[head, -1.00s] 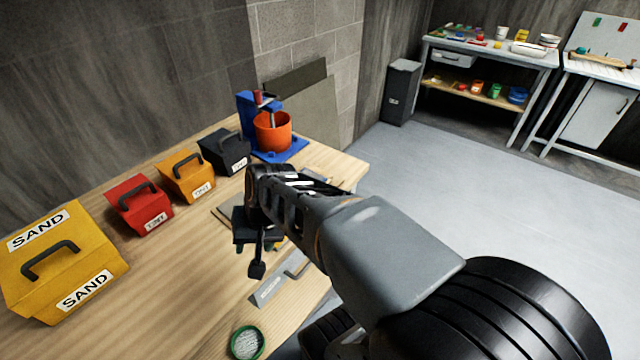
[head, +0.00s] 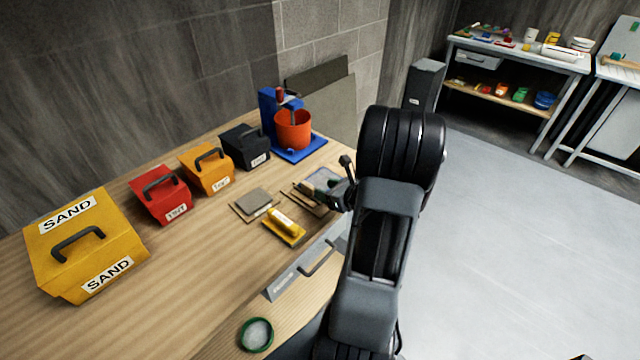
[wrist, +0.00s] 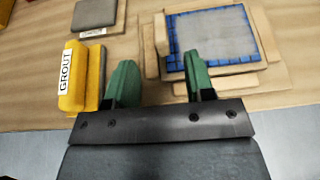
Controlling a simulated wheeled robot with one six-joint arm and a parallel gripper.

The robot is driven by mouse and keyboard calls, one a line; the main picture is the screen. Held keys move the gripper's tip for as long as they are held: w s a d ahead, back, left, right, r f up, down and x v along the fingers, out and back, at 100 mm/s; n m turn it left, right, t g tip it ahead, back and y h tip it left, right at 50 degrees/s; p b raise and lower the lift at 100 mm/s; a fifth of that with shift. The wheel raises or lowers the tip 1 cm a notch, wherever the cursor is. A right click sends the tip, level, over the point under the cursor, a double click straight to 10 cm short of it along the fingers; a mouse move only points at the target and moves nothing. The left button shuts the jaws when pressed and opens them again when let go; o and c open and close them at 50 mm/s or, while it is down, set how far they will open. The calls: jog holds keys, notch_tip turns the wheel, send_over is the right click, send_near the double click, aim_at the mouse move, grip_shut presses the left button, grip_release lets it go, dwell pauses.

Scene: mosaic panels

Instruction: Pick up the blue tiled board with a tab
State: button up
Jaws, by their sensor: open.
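The blue tiled board (wrist: 215,36) has a grey middle and a border of blue tiles. It lies on top of some wooden boards at the upper right of the wrist view. A wooden piece sticks out at its left edge, perhaps the tab. In the head view the board (head: 322,181) is partly hidden by my arm. My gripper (wrist: 160,78) is open and empty, its green fingers pointing toward the board. The right finger overlaps the board's lower edge in the picture; I cannot tell the height between them. My gripper also shows in the head view (head: 328,193).
A yellow GROUT tool (wrist: 82,78) lies left of my gripper. A grey tile on a board (head: 256,202) lies behind it. Sand (head: 85,245), red (head: 160,195), orange (head: 206,170) and black (head: 245,147) boxes line the table, with an orange bucket (head: 293,130) behind.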

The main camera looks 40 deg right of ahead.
aim_at(311, 186)
jog(key=shift+p+x, duration=0.95)
jog(key=shift+x, duration=3.65)
jog(key=shift+s, duration=0.1)
jog(key=shift+c, duration=0.2)
grip_shut()
